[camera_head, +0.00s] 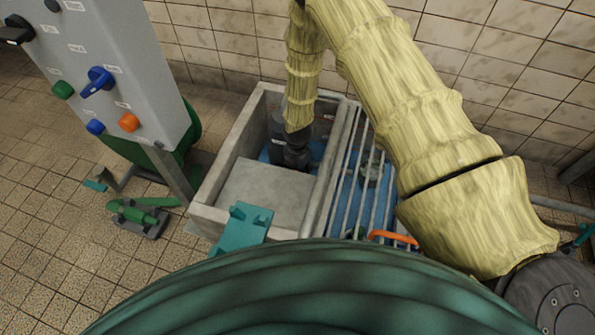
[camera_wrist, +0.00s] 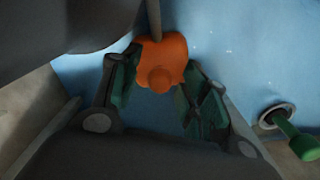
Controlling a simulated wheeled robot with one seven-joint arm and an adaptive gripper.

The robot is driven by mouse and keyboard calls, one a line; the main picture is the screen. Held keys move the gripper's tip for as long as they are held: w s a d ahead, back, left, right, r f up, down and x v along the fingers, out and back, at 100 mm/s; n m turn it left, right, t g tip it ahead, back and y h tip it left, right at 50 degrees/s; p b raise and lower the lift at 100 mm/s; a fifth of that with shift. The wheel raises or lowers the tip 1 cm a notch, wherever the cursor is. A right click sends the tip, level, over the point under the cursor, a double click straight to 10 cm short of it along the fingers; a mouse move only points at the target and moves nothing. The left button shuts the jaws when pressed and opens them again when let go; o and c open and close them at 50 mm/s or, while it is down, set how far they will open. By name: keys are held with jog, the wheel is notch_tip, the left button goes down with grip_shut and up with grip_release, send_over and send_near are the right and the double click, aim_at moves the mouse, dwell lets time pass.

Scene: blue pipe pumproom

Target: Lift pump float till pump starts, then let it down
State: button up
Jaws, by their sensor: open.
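The orange pump float (camera_wrist: 162,62) shows in the wrist view, with a thin rod rising from its top edge and blue water behind it. My gripper (camera_wrist: 158,84) is open, its two green finger pads on the left and right of the float. Small gaps seem to show, and I cannot tell whether either pad touches it. In the head view my gripper (camera_head: 292,153) reaches down into the open part of the concrete sump (camera_head: 207,195). The float is hidden there.
A grey control panel (camera_head: 115,65) with coloured knobs stands at the left. A slab (camera_head: 262,192) covers the sump's near part. Metal bars (camera_head: 345,190) and an orange handle (camera_head: 393,237) lie right of it. A green pedal-like device (camera_head: 138,215) is on the tiled floor.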

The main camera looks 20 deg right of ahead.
grip_shut()
jog(key=shift+r, duration=0.15)
